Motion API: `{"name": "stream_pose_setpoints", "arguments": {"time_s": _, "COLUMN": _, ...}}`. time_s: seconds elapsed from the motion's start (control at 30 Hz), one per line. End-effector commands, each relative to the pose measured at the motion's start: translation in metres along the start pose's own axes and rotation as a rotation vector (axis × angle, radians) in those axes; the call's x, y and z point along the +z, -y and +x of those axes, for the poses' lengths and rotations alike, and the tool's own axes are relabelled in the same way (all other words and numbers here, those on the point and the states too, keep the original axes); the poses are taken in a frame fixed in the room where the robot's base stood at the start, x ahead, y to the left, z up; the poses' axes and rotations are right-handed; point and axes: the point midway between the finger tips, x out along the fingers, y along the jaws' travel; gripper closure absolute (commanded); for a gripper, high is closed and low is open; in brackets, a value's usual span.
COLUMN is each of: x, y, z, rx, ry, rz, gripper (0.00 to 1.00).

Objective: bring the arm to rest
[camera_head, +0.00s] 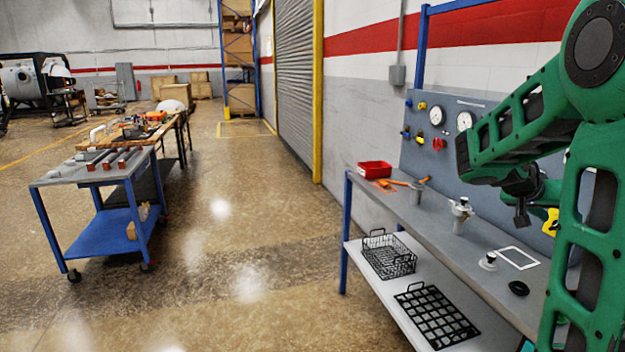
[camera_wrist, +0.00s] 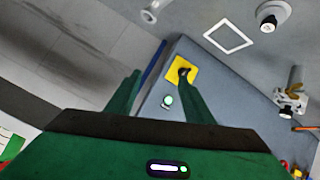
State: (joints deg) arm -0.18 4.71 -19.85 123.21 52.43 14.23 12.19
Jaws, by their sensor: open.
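My gripper (camera_wrist: 160,76) shows in the wrist view as two green fingers, spread apart with nothing held between them. My green arm (camera_head: 510,125) is bent at the right of the head view, raised over the bench. The dark wrist end hangs near the back panel; the fingers are hard to make out there. A yellow piece with a dark knob (camera_wrist: 183,66) appears beyond the fingertips in the wrist view. A yellow part (camera_head: 551,222) also shows beside the wrist in the head view. Whether the gripper touches anything cannot be told.
The grey bench (camera_head: 408,208) carries a red bin (camera_head: 375,170), a metal valve fitting (camera_head: 461,214), a knobbed round part (camera_head: 488,261) and a black ring (camera_head: 519,289). Wire baskets (camera_head: 388,258) sit on its lower shelf. A blue cart (camera_head: 110,235) stands left; the floor between is clear.

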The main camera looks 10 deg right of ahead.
Motion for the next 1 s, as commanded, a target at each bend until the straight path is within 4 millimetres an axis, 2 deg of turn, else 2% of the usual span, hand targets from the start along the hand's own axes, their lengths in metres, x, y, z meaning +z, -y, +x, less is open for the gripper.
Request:
{"name": "stream_pose_setpoints", "arguments": {"time_s": 0.03, "x": 0.023, "y": -0.006, "z": -0.004, "rx": -0.045, "ry": 0.074, "rz": -0.008, "gripper": 0.53}}
{"name": "stream_pose_setpoints", "arguments": {"time_s": 0.1, "x": 0.056, "y": -0.009, "z": -0.014, "rx": -0.11, "ry": 0.174, "rz": -0.036, "gripper": 0.53}}
{"name": "stream_pose_setpoints", "arguments": {"time_s": 0.27, "x": 0.132, "y": -0.017, "z": -0.05, "rx": -0.268, "ry": 0.384, "rz": -0.121, "gripper": 0.53}}
{"name": "stream_pose_setpoints", "arguments": {"time_s": 0.5, "x": 0.237, "y": -0.039, "z": -0.127, "rx": -0.502, "ry": 0.635, "rz": -0.307, "gripper": 0.53}}
{"name": "stream_pose_setpoints", "arguments": {"time_s": 0.6, "x": 0.271, "y": -0.05, "z": -0.156, "rx": -0.578, "ry": 0.705, "rz": -0.387, "gripper": 0.53}}
{"name": "stream_pose_setpoints", "arguments": {"time_s": 0.7, "x": 0.295, "y": -0.059, "z": -0.176, "rx": -0.629, "ry": 0.75, "rz": -0.447, "gripper": 0.53}}
{"name": "stream_pose_setpoints", "arguments": {"time_s": 0.8, "x": 0.307, "y": -0.065, "z": -0.186, "rx": -0.657, "ry": 0.776, "rz": -0.485, "gripper": 0.53}}
{"name": "stream_pose_setpoints", "arguments": {"time_s": 1.0, "x": 0.311, "y": -0.067, "z": -0.19, "rx": -0.666, "ry": 0.783, "rz": -0.496, "gripper": 0.53}}
